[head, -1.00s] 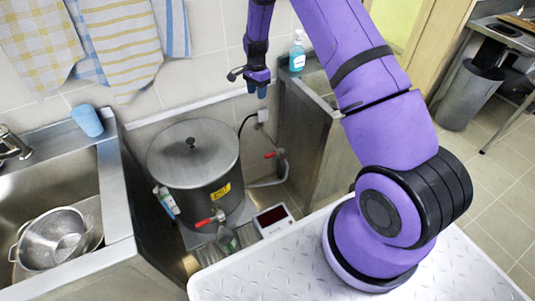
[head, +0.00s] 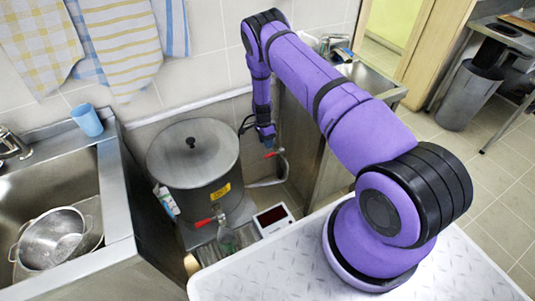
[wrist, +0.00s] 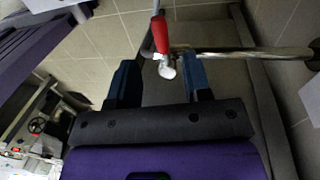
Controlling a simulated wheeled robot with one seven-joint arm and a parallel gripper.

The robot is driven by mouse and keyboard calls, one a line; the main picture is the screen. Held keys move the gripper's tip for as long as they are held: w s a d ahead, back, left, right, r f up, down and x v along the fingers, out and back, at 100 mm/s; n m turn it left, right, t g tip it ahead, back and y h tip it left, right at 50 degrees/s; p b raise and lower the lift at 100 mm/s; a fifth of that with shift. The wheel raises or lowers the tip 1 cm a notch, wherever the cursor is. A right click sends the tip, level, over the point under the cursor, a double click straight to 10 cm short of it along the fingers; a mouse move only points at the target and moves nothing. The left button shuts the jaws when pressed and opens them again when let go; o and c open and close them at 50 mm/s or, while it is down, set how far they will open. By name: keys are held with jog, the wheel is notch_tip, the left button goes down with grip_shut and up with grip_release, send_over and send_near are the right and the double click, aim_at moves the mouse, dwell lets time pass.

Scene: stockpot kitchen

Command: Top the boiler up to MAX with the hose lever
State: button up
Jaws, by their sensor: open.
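The boiler (head: 195,178) is a large dark grey pot with a lid, a yellow label and a red-handled tap (head: 203,222) low at its front. Its water level does not show. The red hose lever (head: 270,154) sits on a metal pipe to the right of the boiler. My gripper (head: 267,141) hangs pointing down just above the lever. In the wrist view, the open fingers (wrist: 162,78) stand left and right of the lever's lower end, and the red lever (wrist: 160,32) shows just beyond the fingertips. I cannot tell whether they touch it.
A white box with a dark display (head: 272,219) and a clear vessel (head: 228,240) stand by the boiler. A metal sink (head: 50,190) with a colander (head: 55,238) is at left. A steel cabinet (head: 318,150) stands close right of the lever.

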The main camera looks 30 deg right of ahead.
aim_at(268, 155)
jog(key=f, duration=0.3)
jog(key=s+f, duration=0.1)
jog(key=f, duration=0.3)
jog(key=shift+s, duration=0.15)
grip_shut()
